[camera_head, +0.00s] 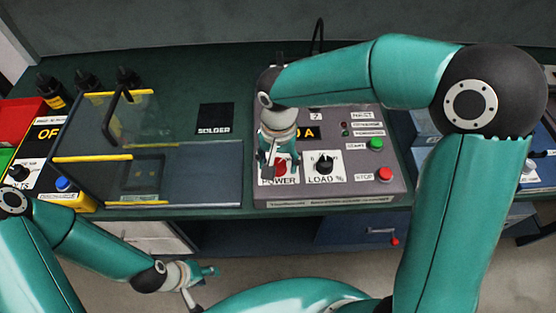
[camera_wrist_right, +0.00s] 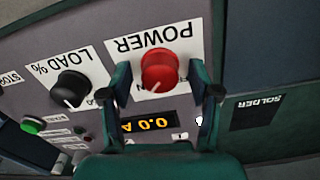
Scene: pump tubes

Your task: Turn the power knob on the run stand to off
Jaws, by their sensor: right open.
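The run stand (camera_head: 385,185) is a grey sloped panel on the bench. Its red POWER knob (camera_head: 281,167) sits at the lower left, partly hidden by my right gripper (camera_head: 268,166). In the right wrist view, the panel appears upside down and the red knob (camera_wrist_right: 158,70) is clear. Its white pointer mark is towards the bottom of the picture. My right gripper is open, its fingers (camera_wrist_right: 163,88) on either side of the knob; I cannot tell whether they touch it. My left gripper (camera_head: 203,285) is open and empty, low in front of the bench.
The black LOAD % knob (camera_head: 324,166) is right of POWER. A green button (camera_head: 376,144) and a red STOP button (camera_head: 384,174) lie further right. The display (camera_wrist_right: 148,123) reads 0.0 A.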

